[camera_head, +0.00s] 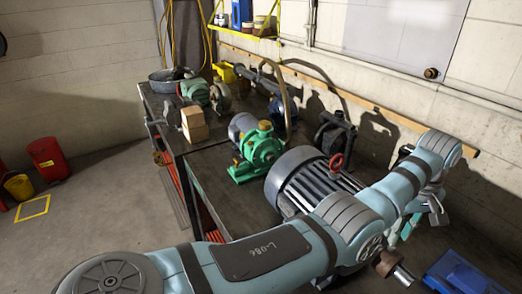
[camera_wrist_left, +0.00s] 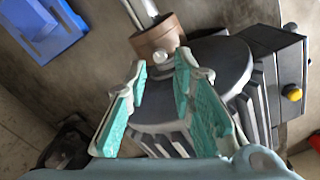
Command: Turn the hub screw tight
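The large grey finned motor (camera_head: 312,178) lies on the bench, partly hidden by my left arm. A brown hub (camera_head: 386,263) sits on its metal shaft; the hub also shows in the left wrist view (camera_wrist_left: 157,36). The hub screw (camera_wrist_left: 161,60) has a small pale round head on the side of the hub. My left gripper (camera_head: 412,222) is beyond the hub in the head view. In the left wrist view its teal-padded fingers (camera_wrist_left: 161,66) are apart, with the screw head visible between their tips and clear space either side. My right gripper is not in view.
A green pump (camera_head: 262,150) stands left of the motor. A blue tray (camera_head: 460,274) lies at the bench's right, also seen in the left wrist view (camera_wrist_left: 45,25). A dark box with a yellow button (camera_wrist_left: 292,92) stands beside the motor. A wall is behind the bench.

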